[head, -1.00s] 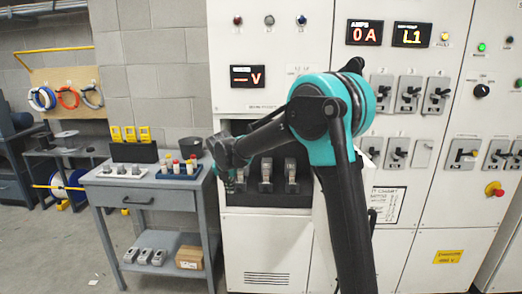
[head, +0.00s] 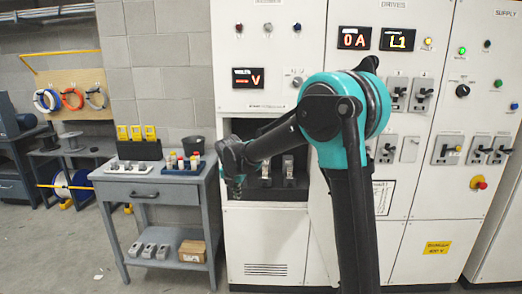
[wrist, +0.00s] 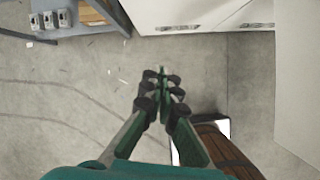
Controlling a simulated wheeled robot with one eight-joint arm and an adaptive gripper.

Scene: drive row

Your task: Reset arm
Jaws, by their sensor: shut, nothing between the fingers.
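My gripper (wrist: 161,88) points down over bare concrete floor in the wrist view. Its dark-padded fingers are together with nothing between them. In the head view my gripper (head: 235,186) hangs at the end of my bent teal and black arm, in front of the left part of the white drive cabinet (head: 266,232). The arm hides part of the open bay (head: 266,194) in the cabinet, where a couple of grey switch units (head: 288,170) show.
A grey workbench (head: 160,195) stands left of the cabinet, with yellow meters (head: 136,133), a blue fuse tray (head: 184,166) and a black cup (head: 193,145). Its lower shelf holds grey units and a cardboard box (head: 191,250). The floor at front left (head: 60,250) is mostly clear.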

